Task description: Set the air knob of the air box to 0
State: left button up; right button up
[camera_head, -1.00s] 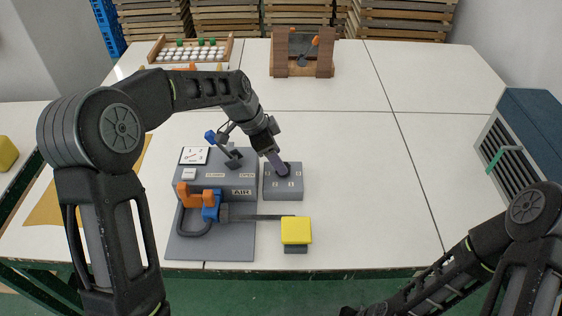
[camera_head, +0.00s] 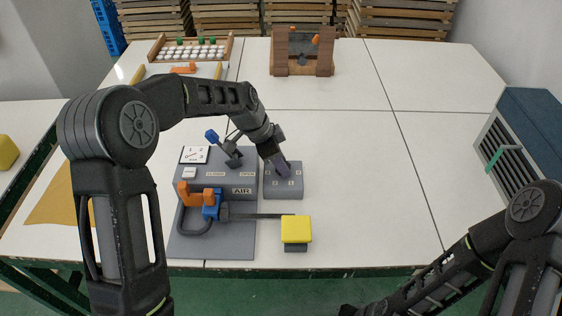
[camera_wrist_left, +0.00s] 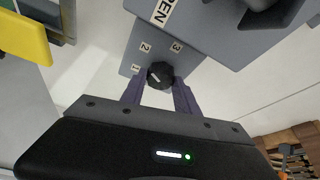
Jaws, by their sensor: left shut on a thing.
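The air box (camera_head: 243,178) is grey, with an "AIR" label, and stands on the white table in the head view. A smaller grey block (camera_head: 285,192) with number marks is at its right side. In the left wrist view, the round black air knob (camera_wrist_left: 160,73) sits on this block, near the printed 1, 2 and 3. A pale mark shows on the knob; I cannot read its exact setting, and no 0 is readable. My left gripper (camera_head: 280,167) is shut on the knob, with its purple fingers (camera_wrist_left: 160,92) on both sides.
A blue-handled lever (camera_head: 212,136) rises from the air box beside my left wrist. An orange and blue tool (camera_head: 210,204) and a yellow pad (camera_head: 296,229) are in front. A wooden stand (camera_head: 303,66) is at the back.

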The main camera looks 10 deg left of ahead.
pick_arm(q)
grip_shut()
